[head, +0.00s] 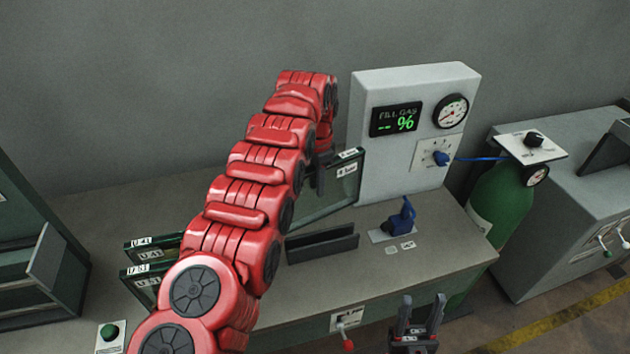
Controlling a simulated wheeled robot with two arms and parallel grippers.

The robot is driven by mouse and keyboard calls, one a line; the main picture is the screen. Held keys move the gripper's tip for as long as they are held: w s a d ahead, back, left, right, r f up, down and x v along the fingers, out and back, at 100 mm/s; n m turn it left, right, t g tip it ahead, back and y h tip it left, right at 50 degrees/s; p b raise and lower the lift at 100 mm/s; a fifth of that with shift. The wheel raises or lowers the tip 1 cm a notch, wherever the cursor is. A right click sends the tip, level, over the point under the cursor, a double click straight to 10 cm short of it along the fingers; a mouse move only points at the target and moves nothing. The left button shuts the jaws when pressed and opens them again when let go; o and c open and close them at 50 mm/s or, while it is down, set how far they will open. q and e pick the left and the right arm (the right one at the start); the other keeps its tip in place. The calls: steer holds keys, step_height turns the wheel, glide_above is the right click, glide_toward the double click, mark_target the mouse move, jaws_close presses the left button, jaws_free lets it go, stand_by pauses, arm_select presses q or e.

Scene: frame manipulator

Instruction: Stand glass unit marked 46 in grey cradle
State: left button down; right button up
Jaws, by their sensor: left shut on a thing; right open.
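My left arm reaches across the bench, and my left gripper (321,163) is mostly hidden behind it. It is shut on a dark-edged glass unit (335,191), held upright in front of the fill cabinet. White labels sit at its upper right corner, too small to read surely. A dark grey slotted holder (322,245), seemingly the grey cradle, stands on the bench in front of the held unit; its slot looks empty. My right gripper (414,324) is open and empty at the bench's front edge.
Other labelled glass units (152,252) stand at the bench's left, partly behind my arm. A white fill gas cabinet (403,150) stands behind. A blue-handled valve (402,217) is right of the holder. A green cylinder (502,203) stands right of the bench.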

arm_select(q)
steer(key=shift+m+p, duration=0.5)
steer(key=shift+m, duration=0.1)
steer(key=m+p, duration=0.1)
steer(key=m, duration=0.1)
glide_above(323, 216)
steer(key=f, duration=0.6)
steer(key=shift+s+f, duration=0.3)
steer(key=shift+f, duration=0.05)
step_height(323, 216, down, 5)
steer(key=b, duration=0.4)
steer(key=shift+w+f, duration=0.1)
steer(key=shift+f+b, duration=0.5)
steer(key=shift+b, duration=0.3)
steer(key=shift+f+b, duration=0.3)
steer(key=shift+b, duration=0.1)
steer(key=c, duration=0.6)
jaws_free()
